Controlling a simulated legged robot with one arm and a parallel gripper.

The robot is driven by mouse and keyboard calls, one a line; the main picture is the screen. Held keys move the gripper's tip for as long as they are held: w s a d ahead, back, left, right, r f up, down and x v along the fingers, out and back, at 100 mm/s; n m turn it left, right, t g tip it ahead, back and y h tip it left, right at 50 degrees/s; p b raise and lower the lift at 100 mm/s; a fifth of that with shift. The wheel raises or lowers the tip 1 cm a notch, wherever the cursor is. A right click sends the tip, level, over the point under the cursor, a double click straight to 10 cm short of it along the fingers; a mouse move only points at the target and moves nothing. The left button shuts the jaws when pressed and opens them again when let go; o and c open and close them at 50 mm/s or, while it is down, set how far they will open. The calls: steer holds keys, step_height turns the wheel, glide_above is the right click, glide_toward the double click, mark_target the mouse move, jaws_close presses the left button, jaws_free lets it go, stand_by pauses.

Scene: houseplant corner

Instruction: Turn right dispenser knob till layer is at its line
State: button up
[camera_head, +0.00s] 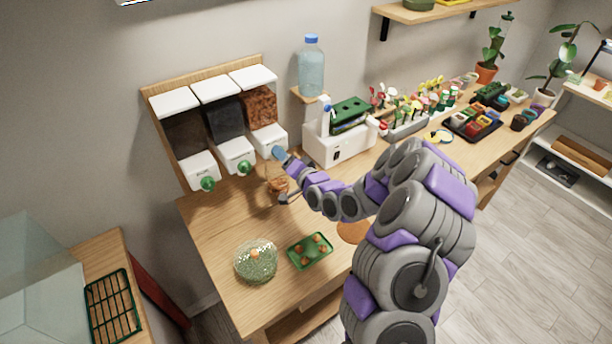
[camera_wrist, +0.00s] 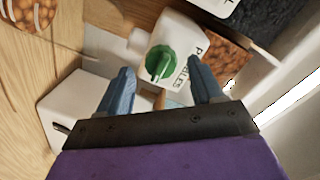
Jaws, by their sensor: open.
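The right dispenser (camera_head: 262,107) is a white-lidded clear bin of brown pebbles on the wooden wall board. In the wrist view its white spout block (camera_wrist: 185,50) carries a partly readable label and a green knob (camera_wrist: 160,62) with a raised grip bar. My gripper (camera_wrist: 160,80) is open, its blue fingers apart on either side of the knob in the picture; contact cannot be told. In the head view my gripper (camera_head: 279,153) hides this knob. A clear glass vessel (camera_head: 277,184) with brown pebbles stands below; it partly shows in the wrist view (camera_wrist: 32,14). Its fill line cannot be made out.
The left dispenser (camera_head: 184,136) and middle dispenser (camera_head: 225,119) have green knobs. A white caddy (camera_head: 335,148) stands close right of my gripper. A glass bowl (camera_head: 256,262) and green tray (camera_head: 310,251) sit at the table front. The table left of them is clear.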

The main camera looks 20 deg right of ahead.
steer(key=p+v, duration=1.1)
steer(key=v, duration=0.5)
stand_by(0.3)
steer(key=shift+d, duration=0.1)
stand_by(0.3)
